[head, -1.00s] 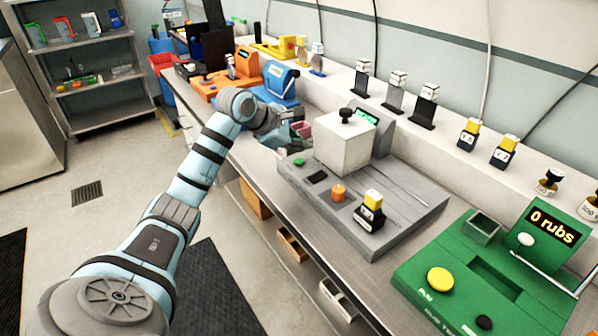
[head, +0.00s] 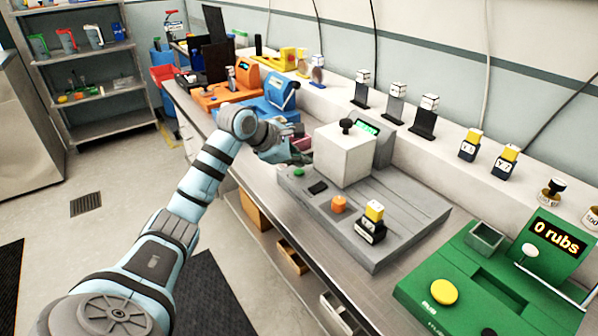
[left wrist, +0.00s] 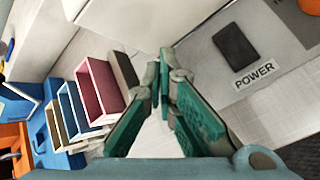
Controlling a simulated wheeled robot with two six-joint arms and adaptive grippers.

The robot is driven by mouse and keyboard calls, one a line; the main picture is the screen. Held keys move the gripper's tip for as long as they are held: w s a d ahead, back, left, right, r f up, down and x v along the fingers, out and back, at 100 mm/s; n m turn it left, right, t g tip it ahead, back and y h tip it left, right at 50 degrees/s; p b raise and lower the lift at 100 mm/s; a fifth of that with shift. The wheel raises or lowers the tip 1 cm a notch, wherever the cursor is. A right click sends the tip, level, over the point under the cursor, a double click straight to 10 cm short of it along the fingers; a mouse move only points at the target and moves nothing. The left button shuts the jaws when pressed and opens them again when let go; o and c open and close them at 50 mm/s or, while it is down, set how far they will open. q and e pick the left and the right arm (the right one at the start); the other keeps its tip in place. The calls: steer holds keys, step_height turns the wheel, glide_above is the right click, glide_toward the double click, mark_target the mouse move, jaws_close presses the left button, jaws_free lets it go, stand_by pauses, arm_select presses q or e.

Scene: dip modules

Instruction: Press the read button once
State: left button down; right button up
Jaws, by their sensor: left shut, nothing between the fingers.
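A grey instrument (head: 400,225) with a white block-shaped housing (head: 344,155) stands on the bench. In the left wrist view the black button (left wrist: 236,47) is labelled POWER. No read label is legible, so I cannot tell which button is read.
A black-and-yellow block (head: 370,222) sits on the instrument. A green device (head: 470,270) reading "0 rubs" stands to the right. Several stamp-like items line the ledge behind.

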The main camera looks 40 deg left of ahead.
mark_target(300, 173)
arm_select(q)
steer(key=shift+f, duration=0.1)
stand_by(0.5)
steer(key=shift+f, duration=0.35)
steer(key=shift+f+b, duration=0.35)
steer(key=shift+f, duration=0.05)
stand_by(0.5)
steer(key=shift+r, duration=0.15)
steer(key=shift+r+p, duration=0.7)
steer(key=shift+p, duration=0.1)
step_height(300, 173, up, 5)
steer(key=p, duration=0.4)
steer(key=shift+r+p, duration=0.1)
steer(key=shift+p, duration=0.25)
